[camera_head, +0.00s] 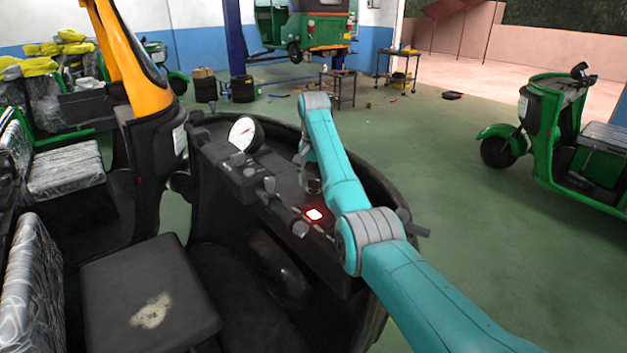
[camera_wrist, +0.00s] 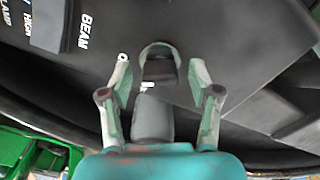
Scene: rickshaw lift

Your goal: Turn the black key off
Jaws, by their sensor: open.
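In the wrist view, a small dark part that looks like the black key (camera_wrist: 159,69) sits in a rounded grey surround on the dashboard. My gripper (camera_wrist: 160,78) is open, with one finger on each side of it. I see a gap on both sides, and cannot tell whether either finger touches it. A grey rounded part (camera_wrist: 152,118) lies between the fingers, nearer my palm. In the head view, my gripper (camera_head: 311,186) is low over the black dashboard (camera_head: 228,160), partly behind my arm, and I cannot pick out the key there.
The dashboard carries a round white gauge (camera_head: 245,134), dark knobs (camera_head: 300,229) and a lit white button with a red glow (camera_head: 314,214). A label panel reading BEAM (camera_wrist: 62,22) is at the wrist view's upper left. A green vehicle (camera_head: 545,130) stands right, with clear floor between.

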